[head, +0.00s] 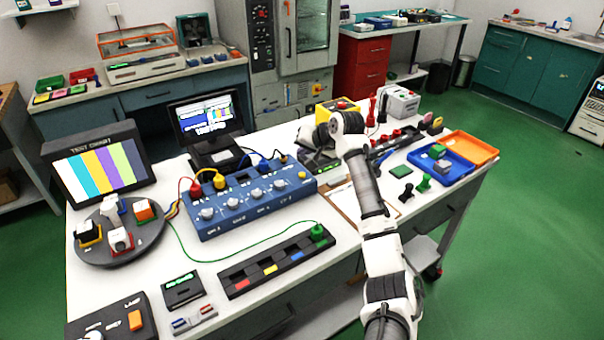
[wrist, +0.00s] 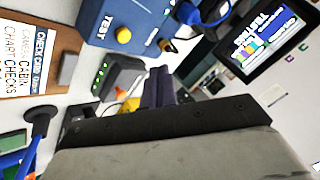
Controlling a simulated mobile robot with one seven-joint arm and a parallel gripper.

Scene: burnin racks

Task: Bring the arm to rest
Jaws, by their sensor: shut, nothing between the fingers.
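My arm reaches up from the bottom right of the head view, over the front edge of the white table (head: 222,262). It bends near the yellow box with a red button, and its far end is turned away to the left, so the fingers are not clear there. In the wrist view my gripper (wrist: 158,88) shows as dark fingers close together beyond the grey and black wrist housing. I see nothing held in it. The fingertips are partly hidden by the housing.
The blue test box (head: 248,199) and a monitor (head: 207,121) stand left of my arm. A blue tray (head: 459,174) and an orange tray (head: 470,146) lie to its right. A black slotted strip (head: 277,265) lies at the front. Green floor (head: 540,240) is clear at right.

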